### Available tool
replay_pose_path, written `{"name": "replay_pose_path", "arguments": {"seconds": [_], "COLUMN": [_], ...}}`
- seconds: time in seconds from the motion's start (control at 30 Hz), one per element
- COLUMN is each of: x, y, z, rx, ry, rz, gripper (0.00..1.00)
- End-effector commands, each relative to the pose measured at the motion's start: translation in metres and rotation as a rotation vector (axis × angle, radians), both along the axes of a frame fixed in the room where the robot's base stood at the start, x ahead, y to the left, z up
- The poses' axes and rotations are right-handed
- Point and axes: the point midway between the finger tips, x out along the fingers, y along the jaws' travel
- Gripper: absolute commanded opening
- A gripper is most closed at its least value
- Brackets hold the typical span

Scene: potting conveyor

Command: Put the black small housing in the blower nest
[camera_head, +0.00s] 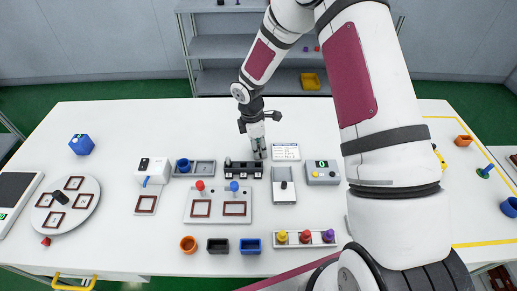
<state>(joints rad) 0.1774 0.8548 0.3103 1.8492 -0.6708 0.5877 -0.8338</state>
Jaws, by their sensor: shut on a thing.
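My gripper (259,153) points down at the right end of a long dark rack (243,171) near the middle of the table. It is shut on a small dark part that the fingers mostly hide, so I cannot tell whether it is the black small housing or whether it still touches the rack. A small black piece (283,185) sits in a pale grey fixture (284,198) just right of the rack. Another black piece (59,197) lies tilted on the round plate (85,222) at the left. I cannot tell which fixture is the blower nest.
A plate with red and blue knobs (218,218) lies in front. Orange (188,245), black (217,246) and blue (250,246) bins line the front. My arm covers the right side.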

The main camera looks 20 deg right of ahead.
Motion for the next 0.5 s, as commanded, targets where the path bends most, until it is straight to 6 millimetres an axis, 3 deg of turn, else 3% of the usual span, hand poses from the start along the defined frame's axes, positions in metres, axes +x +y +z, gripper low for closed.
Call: {"name": "replay_pose_path", "arguments": {"seconds": [0.17, 0.5], "x": [0.002, 0.001], "y": [-0.001, -0.001], "z": [0.02, 0.082], "rx": [0.0, 0.0], "ry": [-0.004, -0.004], "rz": [-0.002, -0.002], "gripper": [0.14, 0.14]}}
